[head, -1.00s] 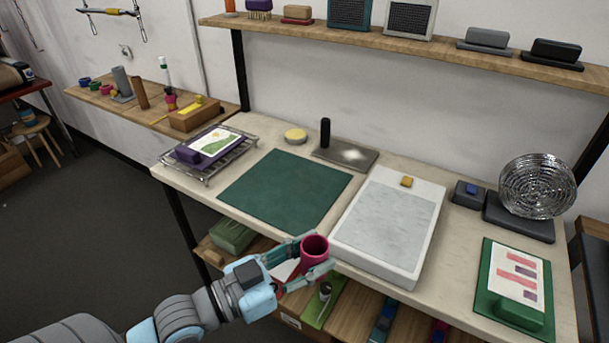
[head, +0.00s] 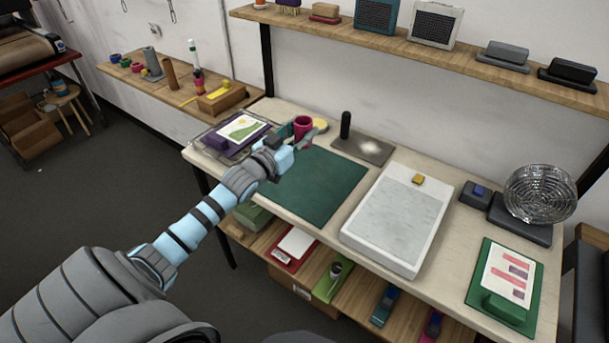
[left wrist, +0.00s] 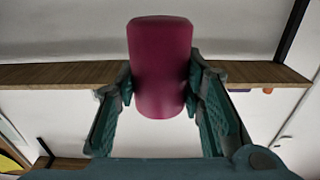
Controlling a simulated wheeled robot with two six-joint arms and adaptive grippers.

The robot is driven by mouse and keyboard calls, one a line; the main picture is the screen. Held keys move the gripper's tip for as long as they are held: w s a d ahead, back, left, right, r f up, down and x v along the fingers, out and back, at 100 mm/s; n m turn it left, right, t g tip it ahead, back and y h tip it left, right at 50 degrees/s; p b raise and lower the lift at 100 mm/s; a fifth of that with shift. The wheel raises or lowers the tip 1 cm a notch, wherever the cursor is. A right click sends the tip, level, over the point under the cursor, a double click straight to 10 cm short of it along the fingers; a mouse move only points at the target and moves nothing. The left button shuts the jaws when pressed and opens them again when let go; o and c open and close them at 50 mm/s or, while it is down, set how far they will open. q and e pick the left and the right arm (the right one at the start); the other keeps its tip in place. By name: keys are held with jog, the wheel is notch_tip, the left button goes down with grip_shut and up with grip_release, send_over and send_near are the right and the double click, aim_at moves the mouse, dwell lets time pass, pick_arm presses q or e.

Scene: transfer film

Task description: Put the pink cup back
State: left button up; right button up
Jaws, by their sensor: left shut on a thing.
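The pink cup (head: 303,126) is held in my left gripper (head: 302,134), over the back left part of the table, near the far edge of the green mat (head: 318,185). In the left wrist view the pink cup (left wrist: 160,68) sits between both fingers (left wrist: 160,98), which press on its sides. The cup looks upright in the head view. The gripper and cup partly hide the round yellowish thing behind them. I cannot tell how high the cup is above the table. My right gripper is not in view.
A wire rack with a purple block and a picture (head: 242,128) stands left of the gripper. A black-handled plate (head: 364,148) and a white tray (head: 355,240) lie to the right. A wooden side shelf (head: 180,92) at the back left holds small pots, cylinders and a box (head: 222,98).

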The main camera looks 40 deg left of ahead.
pick_arm(q)
notch_tip(320, 180, down, 14)
jog(key=b, duration=1)
jog(key=shift+w+f, duration=0.1)
jog(key=shift+f, duration=0.1)
notch_tip(320, 180, down, 4)
jog(key=b, duration=0.4)
jog(key=shift+r, duration=0.25)
jog(key=shift+f, duration=0.15)
jog(key=o, duration=1.1)
jog(key=shift+o, duration=0.2)
